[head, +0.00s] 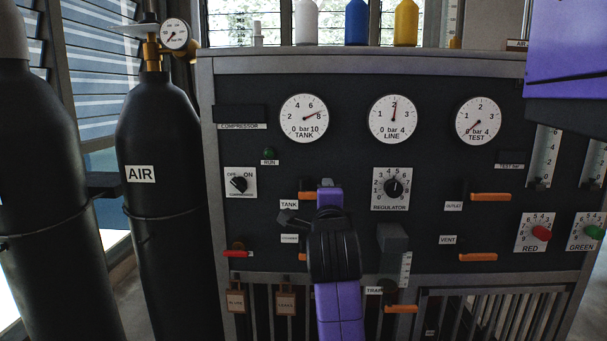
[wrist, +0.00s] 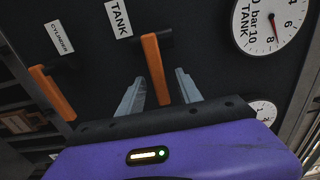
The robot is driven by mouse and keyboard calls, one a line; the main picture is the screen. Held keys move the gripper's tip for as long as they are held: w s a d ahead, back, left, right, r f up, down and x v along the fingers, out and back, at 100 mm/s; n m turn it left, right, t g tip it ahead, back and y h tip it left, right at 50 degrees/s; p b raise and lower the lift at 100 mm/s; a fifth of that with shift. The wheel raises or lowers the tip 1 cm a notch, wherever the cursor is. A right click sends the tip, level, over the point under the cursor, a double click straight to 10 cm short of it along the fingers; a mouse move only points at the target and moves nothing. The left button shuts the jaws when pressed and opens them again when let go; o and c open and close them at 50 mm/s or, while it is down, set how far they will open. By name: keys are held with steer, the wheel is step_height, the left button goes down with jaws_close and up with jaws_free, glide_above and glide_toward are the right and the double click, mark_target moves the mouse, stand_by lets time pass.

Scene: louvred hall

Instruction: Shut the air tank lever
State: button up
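The lever labelled TANK has an orange handle (wrist: 157,68) on a dark pivot, beside its white TANK label (wrist: 118,18). In the head view part of the orange handle (head: 306,196) shows, lying level on the dark panel, its right part hidden behind my gripper (head: 329,192). In the wrist view my gripper (wrist: 159,92) is open, with one grey finger on each side of the handle. I see gaps between fingers and handle. The black AIR cylinder (head: 165,230) stands left of the panel.
The CYLINDER lever (wrist: 53,93) is close beside, its handle roughly parallel. The TANK gauge (head: 304,118) reads about 8. The regulator knob (head: 394,188) is to the right, with outlet (head: 491,197) and vent (head: 478,257) levers beyond. Bottles stand on the panel's top.

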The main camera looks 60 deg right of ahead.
steer(key=v, duration=0.7)
steer(key=shift+b, duration=0.35)
steer(key=p, duration=0.3)
steer(key=shift+s+a+r, duration=0.1)
steer(key=shift+a+r, duration=0.1)
steer(key=shift+a, duration=0.05)
